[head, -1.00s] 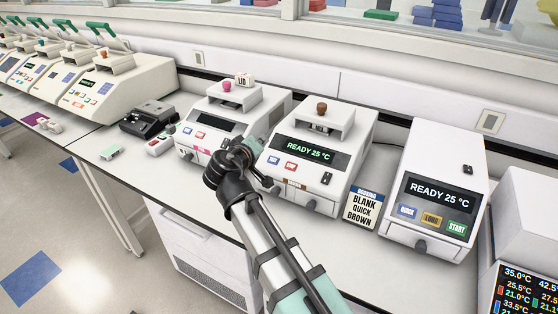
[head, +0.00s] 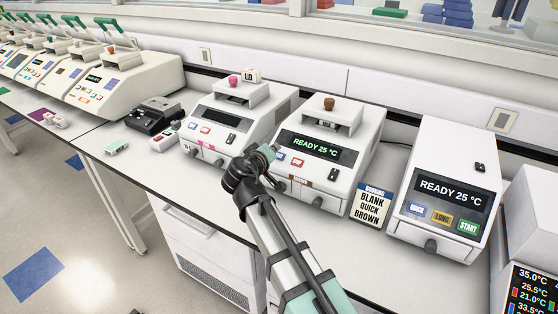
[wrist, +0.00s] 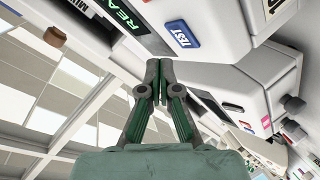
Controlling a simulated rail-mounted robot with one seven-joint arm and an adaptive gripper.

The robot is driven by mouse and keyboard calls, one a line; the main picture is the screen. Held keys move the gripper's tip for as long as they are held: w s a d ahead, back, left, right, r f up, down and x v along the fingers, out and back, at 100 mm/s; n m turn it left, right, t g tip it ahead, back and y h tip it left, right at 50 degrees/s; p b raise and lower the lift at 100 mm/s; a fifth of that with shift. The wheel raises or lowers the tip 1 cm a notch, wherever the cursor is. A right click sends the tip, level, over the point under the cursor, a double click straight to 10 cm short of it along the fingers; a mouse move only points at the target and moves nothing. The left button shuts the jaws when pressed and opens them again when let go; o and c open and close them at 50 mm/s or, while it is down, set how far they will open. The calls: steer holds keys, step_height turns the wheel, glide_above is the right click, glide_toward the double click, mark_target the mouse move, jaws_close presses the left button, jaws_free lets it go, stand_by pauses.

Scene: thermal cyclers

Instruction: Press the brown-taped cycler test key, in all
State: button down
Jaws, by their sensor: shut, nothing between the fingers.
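The brown-taped cycler (head: 342,160) is the white unit in the middle, with a brown knob on top, brown tape (head: 300,180) on its front and a display (head: 313,146) reading "READY 25 °C". Its blue test key (head: 281,157) sits left of a red key. In the wrist view the blue key (wrist: 183,37) is marked "TEST", just up and right of the fingertips. My gripper (wrist: 157,68) is shut and empty, close to the cycler's front. In the head view my gripper (head: 267,152) is just left of the key; I cannot tell whether it touches anything.
A pink-taped cycler (head: 235,115) stands to the left, with a "LID" block on top. A card reading "BLANK QUICK BROWN" (head: 371,205) stands to the right, before another cycler (head: 445,190). A black device (head: 153,114) sits farther left. The bench front is mostly clear.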

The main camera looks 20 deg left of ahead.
steer(key=shift+w+d+f, duration=0.1)
steer(key=shift+w+f, duration=0.25)
steer(key=shift+f, duration=0.3)
steer(key=shift+b, duration=0.35)
stand_by(0.7)
steer(key=shift+w+f+b, duration=0.2)
steer(key=shift+f+b, duration=0.15)
steer(key=shift+b, duration=0.1)
steer(key=shift+w+f+b, duration=0.15)
steer(key=shift+f+b, duration=0.15)
steer(key=shift+b, duration=0.1)
stand_by(0.5)
steer(key=shift+r, duration=0.1)
stand_by(0.4)
steer(key=shift+s+r, duration=0.35)
steer(key=shift+r, duration=0.2)
steer(key=shift+s+a+r+p, duration=0.1)
steer(key=shift+s+r+p, duration=0.3)
steer(key=shift+r, duration=0.35)
steer(key=shift+s+a+r+p, duration=0.1)
steer(key=shift+s+r+p, duration=0.2)
steer(key=shift+r, duration=0.45)
steer(key=shift+s+a+r+p, duration=0.1)
steer(key=shift+s+r+p, duration=0.3)
steer(key=shift+r, duration=0.35)
